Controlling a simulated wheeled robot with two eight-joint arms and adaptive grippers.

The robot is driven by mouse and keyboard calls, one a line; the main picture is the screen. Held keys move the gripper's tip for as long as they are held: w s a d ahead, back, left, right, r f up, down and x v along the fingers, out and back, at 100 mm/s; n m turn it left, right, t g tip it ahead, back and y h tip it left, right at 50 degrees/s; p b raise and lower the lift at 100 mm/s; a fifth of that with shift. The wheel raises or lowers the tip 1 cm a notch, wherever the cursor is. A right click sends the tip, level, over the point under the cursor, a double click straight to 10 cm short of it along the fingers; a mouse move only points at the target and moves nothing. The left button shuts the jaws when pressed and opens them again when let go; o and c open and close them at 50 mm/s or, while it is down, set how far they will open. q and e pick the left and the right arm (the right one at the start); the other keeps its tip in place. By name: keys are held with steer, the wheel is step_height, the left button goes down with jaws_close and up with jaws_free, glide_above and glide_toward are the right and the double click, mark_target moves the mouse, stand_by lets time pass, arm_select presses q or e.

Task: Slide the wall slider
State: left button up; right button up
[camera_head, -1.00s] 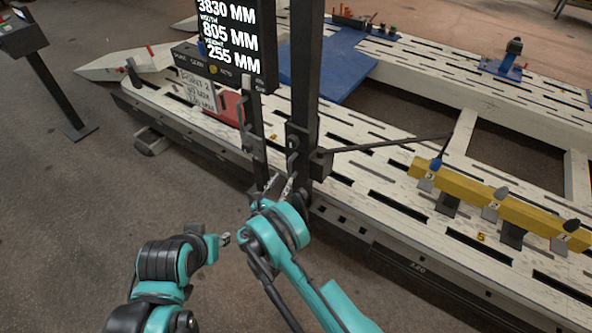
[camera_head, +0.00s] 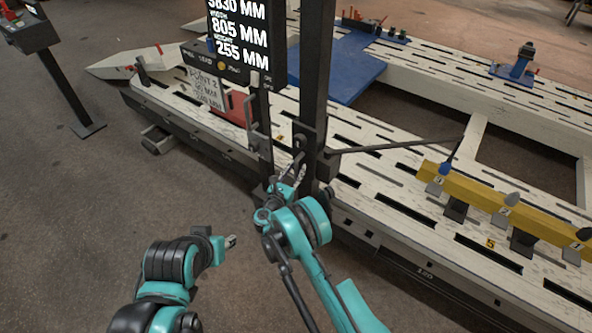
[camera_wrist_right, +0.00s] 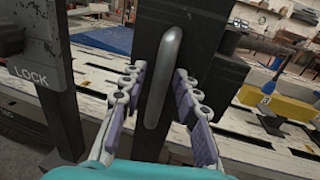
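The wall slider looks to be the dark upright post assembly (camera_head: 312,75) at the bench's near edge. In the right wrist view a grey vertical bar handle (camera_wrist_right: 164,75) stands on a dark block (camera_wrist_right: 192,30). My right gripper (camera_head: 291,172) is at the post at handle height. In its wrist view the right gripper (camera_wrist_right: 161,98) is open, with one purple-padded finger on each side of the handle's lower part. I see gaps between the fingers and the handle. My left gripper (camera_head: 231,241) hangs empty over the floor, left of the right arm; its finger opening is too small to judge.
A dark display panel (camera_head: 238,40) stands left of the post. A plate marked LOCK (camera_wrist_right: 38,75) is at the left in the wrist view. A thin dark rod (camera_head: 400,143) runs right from the post. A yellow beam (camera_head: 480,195) lies on the white slotted bench (camera_head: 375,205).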

jaws_close()
step_height(320, 180, up, 11)
steer(key=p, duration=0.3)
steer(key=shift+f, duration=0.2)
steer(key=shift+o, duration=1.8)
jaws_free()
steer(key=shift+f, duration=0.1)
steer(key=shift+s, duration=0.1)
steer(key=v, duration=1.2)
